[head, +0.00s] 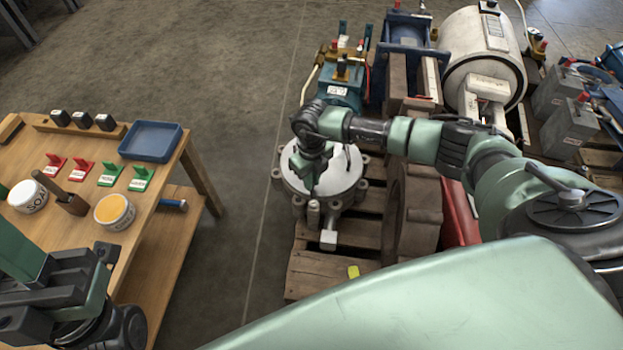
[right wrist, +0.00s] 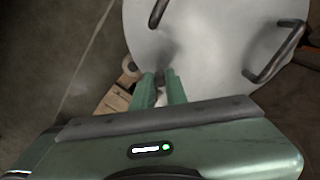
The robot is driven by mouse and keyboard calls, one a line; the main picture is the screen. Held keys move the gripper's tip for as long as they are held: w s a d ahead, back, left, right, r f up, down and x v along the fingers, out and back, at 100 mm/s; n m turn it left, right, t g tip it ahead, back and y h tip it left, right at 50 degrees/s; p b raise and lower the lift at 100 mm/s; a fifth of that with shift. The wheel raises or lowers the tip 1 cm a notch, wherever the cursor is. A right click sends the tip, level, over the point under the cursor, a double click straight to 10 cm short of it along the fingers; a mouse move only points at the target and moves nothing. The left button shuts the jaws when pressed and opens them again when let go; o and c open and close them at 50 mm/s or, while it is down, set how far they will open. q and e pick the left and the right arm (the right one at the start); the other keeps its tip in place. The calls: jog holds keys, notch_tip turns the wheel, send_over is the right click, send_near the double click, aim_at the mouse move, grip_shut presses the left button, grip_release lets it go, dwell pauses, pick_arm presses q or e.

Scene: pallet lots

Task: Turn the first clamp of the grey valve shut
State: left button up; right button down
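The grey valve (head: 345,172) stands on a wooden pallet, with a round pale top and several grey clamps around its rim. One upright clamp (head: 314,212) is at its front, below my right gripper (head: 311,190). That gripper points down over the valve's front left. In the right wrist view its two green fingers (right wrist: 161,88) are close together at the edge of the pale top, with a narrow gap and something dark and grey between them. I cannot tell whether they grip a clamp. My left gripper (head: 55,295) is at the lower left, over the bench, its fingertips unclear.
Two dark bent handles (right wrist: 278,52) rise from the pale top. A wooden bench (head: 160,205) at left holds a blue tray (head: 151,140), red and green tags and tins. A teal pump (head: 341,88) and a large wheel-like block (head: 412,210) flank the valve. Floor between bench and pallet is clear.

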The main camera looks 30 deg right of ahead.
jog(key=shift+s+d+r+m+p, duration=0.25)
jog(key=shift+m+p, duration=0.45)
jog(key=shift+p, duration=0.4)
jog(key=shift+s+d+f+m+p, duration=0.1)
jog(key=shift+d+m+p, duration=0.2)
jog(key=shift+m+p, duration=0.35)
jog(key=shift+f, duration=0.15)
jog(key=c, duration=1.4)
grip_release()
jog(key=shift+d, duration=0.1)
